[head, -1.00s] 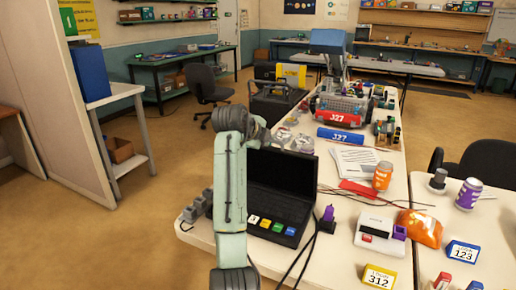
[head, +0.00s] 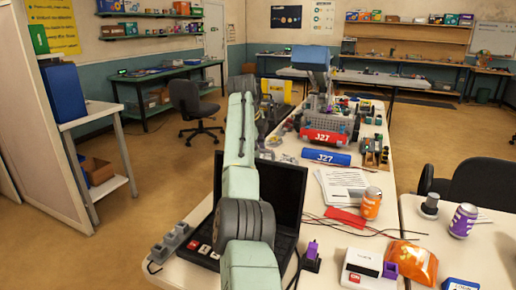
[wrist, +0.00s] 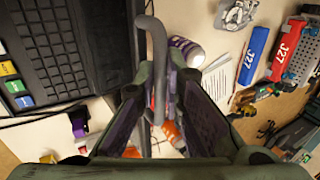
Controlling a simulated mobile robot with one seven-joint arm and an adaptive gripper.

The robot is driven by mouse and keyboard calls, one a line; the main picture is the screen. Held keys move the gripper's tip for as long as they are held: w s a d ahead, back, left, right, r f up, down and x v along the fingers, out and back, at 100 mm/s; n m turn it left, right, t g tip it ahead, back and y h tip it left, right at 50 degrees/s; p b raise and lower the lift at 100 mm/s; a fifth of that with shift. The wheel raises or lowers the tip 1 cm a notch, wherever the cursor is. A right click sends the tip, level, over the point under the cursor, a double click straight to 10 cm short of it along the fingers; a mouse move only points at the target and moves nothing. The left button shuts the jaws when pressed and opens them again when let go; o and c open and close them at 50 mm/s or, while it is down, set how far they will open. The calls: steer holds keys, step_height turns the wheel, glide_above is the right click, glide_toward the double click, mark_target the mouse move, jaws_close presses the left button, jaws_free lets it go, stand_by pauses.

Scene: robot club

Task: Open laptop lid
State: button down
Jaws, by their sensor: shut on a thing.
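The black laptop (head: 290,195) stands on the white table in the head view, its lid raised, partly hidden behind my arm. Its keyboard has coloured keys, red and white ones showing left of my arm. In the wrist view the laptop keyboard (wrist: 55,50) fills the upper left, with blue, green and yellow keys along its edge. My gripper (wrist: 157,95) shows in the wrist view, right of the laptop and apart from the keyboard. It is shut on a grey hooked rod (wrist: 156,45) that stands between its fingers. In the head view my gripper is hidden by my arm.
A purple plug (head: 311,252) with black cables and a white box (head: 362,266) lie right of the laptop. A grey block (head: 172,243) is at its left. An orange can (head: 371,203), papers (head: 343,182) and a wheeled robot (head: 328,125) stand farther back.

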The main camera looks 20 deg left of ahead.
steer(key=shift+s+f, duration=0.1)
steer(key=shift+f, duration=0.4)
steer(key=c, duration=1.7)
jaws_free()
steer(key=shift+r, duration=0.2)
steer(key=shift+r, duration=0.25)
steer(key=v, duration=1.1)
steer(key=shift+r, duration=0.2)
